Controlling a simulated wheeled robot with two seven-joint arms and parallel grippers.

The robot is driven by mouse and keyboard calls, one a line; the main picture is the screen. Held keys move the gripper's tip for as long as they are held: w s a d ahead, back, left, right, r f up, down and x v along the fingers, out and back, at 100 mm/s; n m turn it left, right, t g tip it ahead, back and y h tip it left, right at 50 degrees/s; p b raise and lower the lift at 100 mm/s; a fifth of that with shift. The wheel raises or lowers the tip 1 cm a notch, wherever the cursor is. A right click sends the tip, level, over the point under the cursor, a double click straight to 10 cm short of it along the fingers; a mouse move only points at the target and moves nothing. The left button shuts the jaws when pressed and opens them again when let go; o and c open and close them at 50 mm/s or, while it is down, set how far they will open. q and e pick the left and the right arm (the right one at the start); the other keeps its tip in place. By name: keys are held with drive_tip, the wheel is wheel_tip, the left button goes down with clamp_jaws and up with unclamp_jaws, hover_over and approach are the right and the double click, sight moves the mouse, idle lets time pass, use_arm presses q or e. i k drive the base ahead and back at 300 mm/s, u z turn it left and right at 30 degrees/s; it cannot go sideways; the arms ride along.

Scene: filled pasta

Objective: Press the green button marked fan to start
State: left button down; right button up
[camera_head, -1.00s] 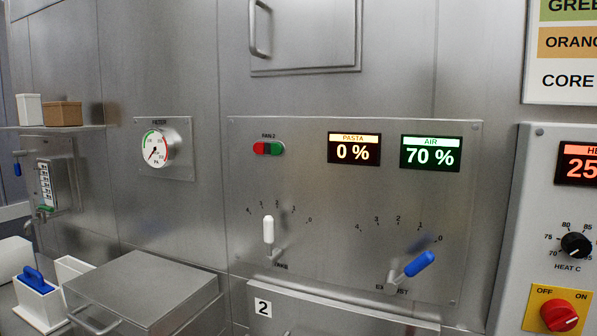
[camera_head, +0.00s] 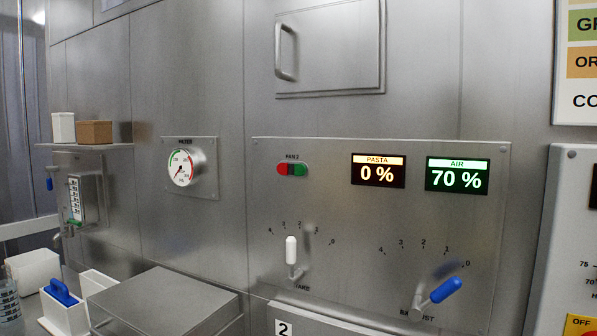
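The fan button pair (camera_head: 292,169) sits on the upper left of the steel control panel (camera_head: 340,228) under a small fan label. Its left half is red and its right half is the green button (camera_head: 300,170). Neither of my grippers shows in the head view, and nothing touches the buttons.
The panel carries a PASTA display at 0 % (camera_head: 378,171), an AIR display at 70 % (camera_head: 457,175), a white-handled lever (camera_head: 291,251) and a blue-handled lever (camera_head: 445,290). A filter gauge (camera_head: 183,167) is left of it. A steel box (camera_head: 165,300) stands below.

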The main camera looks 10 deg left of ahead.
sight(300, 169)
drive_tip(key=u, duration=1.6)
drive_tip(key=i, duration=0.7)
drive_tip(key=z, duration=2.5)
